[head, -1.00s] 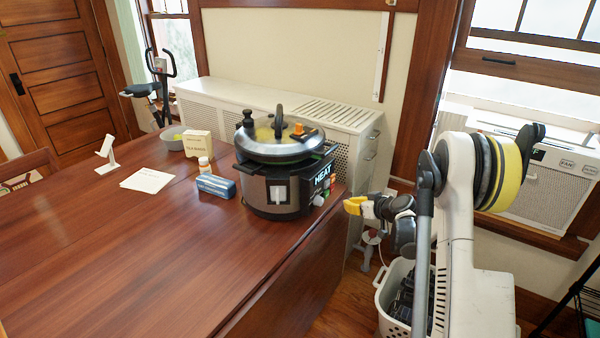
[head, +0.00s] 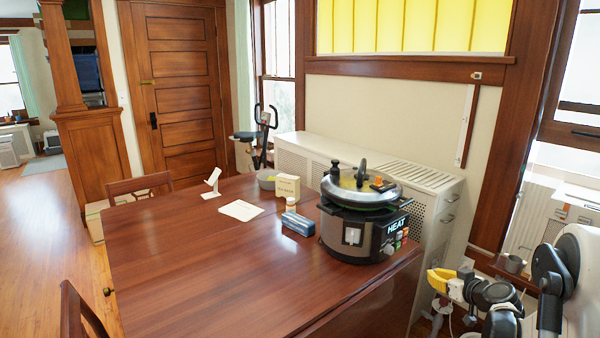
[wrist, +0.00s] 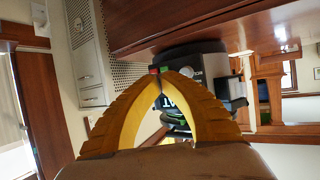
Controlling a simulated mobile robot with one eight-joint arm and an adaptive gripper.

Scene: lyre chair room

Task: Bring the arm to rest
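My gripper (head: 436,278) is at the lower right of the head view, off the table's right edge and beyond the cooker's right side. Its two yellow fingers fill the middle of the wrist view (wrist: 166,78). The tips meet there, with nothing between them. My arm is folded at the right edge of the head view, partly cut off by the frame. The cooker (head: 352,235), marked HEAT, stands on the table with its lid on. Part of it shows upside down behind the fingers in the wrist view (wrist: 202,64).
The wooden table (head: 200,280) fills the middle. A blue box (head: 298,223), a small bottle (head: 291,205), a carton (head: 287,186), a paper (head: 241,210) and a white stand (head: 212,184) are on it. A white cabinet (head: 437,215) stands behind. Open floor (head: 40,230) lies at left.

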